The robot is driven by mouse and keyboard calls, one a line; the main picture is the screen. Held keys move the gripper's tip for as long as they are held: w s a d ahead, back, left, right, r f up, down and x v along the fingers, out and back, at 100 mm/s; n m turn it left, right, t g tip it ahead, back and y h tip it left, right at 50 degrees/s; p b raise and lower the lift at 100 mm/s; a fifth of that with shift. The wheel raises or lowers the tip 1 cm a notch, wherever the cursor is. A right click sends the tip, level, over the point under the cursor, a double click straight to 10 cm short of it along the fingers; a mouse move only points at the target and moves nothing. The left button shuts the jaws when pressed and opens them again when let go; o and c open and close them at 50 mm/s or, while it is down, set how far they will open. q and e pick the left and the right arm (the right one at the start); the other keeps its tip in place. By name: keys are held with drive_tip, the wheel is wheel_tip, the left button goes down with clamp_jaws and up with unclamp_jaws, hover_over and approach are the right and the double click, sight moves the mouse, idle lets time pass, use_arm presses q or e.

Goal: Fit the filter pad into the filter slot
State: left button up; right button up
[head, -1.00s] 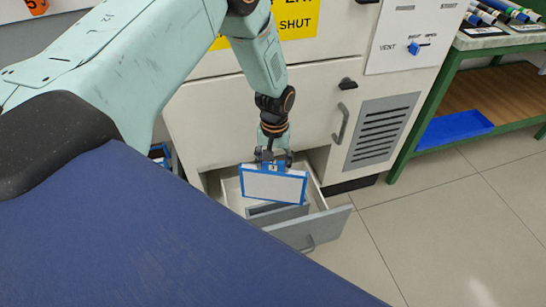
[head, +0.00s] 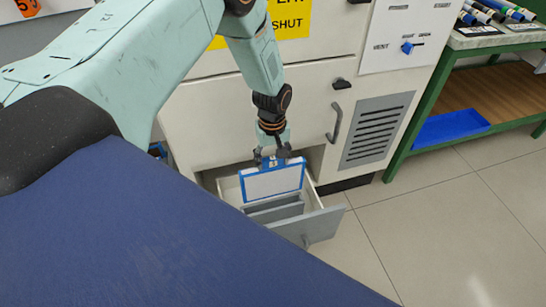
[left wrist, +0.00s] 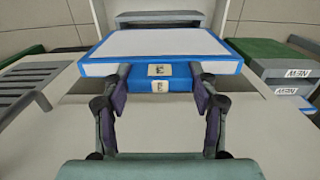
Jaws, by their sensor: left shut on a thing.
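The filter pad (head: 273,183) is a white panel in a blue frame, held roughly upright above the open drawer. My left gripper (head: 271,158) is shut on its upper blue edge. In the left wrist view the pad (left wrist: 160,43) lies across both fingers of the left gripper (left wrist: 160,90), with a small label on its blue edge. The filter slot (head: 274,209) appears to be the grey holder inside the drawer, just below the pad. I cannot tell whether the pad's lower edge touches it. My right gripper is not in view.
The open drawer (head: 316,228) sticks out low from the white cabinet (head: 235,112). A vent grille (head: 376,130) and a handle (head: 335,123) are to its right. A green-framed bench (head: 438,95) with a blue tray (head: 449,128) stands farther right. The tiled floor (head: 420,215) is clear.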

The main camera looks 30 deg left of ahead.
sight(273, 177)
use_arm(q)
drive_tip(key=shift+f+b, duration=2.05)
drive_tip(key=shift+f, duration=0.85)
drive_tip(key=shift+p, duration=0.6)
